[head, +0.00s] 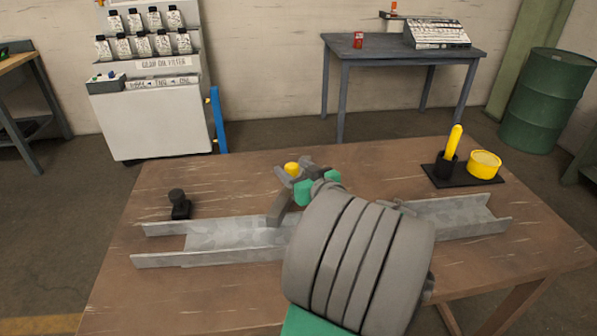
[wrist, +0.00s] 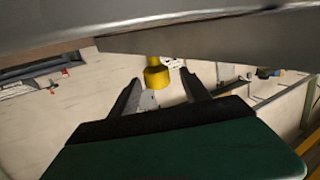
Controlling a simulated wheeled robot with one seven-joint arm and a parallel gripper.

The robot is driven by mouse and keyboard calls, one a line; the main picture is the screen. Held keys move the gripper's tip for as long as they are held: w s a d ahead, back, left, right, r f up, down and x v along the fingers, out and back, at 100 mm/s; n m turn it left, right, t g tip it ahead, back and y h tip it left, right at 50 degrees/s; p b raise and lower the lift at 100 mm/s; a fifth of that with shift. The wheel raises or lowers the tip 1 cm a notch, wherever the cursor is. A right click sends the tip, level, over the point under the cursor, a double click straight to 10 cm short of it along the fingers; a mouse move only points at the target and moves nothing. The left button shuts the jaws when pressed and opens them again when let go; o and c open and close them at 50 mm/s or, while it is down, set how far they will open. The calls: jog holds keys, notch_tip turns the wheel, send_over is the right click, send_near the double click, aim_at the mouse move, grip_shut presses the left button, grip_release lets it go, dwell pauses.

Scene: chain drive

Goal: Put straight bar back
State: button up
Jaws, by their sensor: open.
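My gripper (head: 294,168) is over the middle of the table, its fingers apart. A yellow rounded piece (head: 291,169) shows at the fingertips in the head view. In the wrist view, a yellow cylinder with a narrower top (wrist: 157,76) shows between the open fingers (wrist: 160,80); I cannot tell whether they touch it. A short grey bar-like piece (head: 279,207) slants below the gripper to the metal channel (head: 225,238). I cannot tell whether it is the straight bar. My arm hides the middle of the channel.
A black post on a small base (head: 180,204) stands behind the channel's left part. At the table's back right, a black mat (head: 440,181) bears a black cup with a yellow handle (head: 453,144) and a yellow tin (head: 484,165). The table's left front is clear.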

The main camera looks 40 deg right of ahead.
jog(key=v, duration=1.1)
jog(key=shift+d+r, duration=0.1)
jog(key=shift+r, duration=0.3)
jog(key=shift+s+a+r, duration=0.15)
jog(key=shift+s+a, duration=0.1)
jog(key=shift+s, duration=0.25)
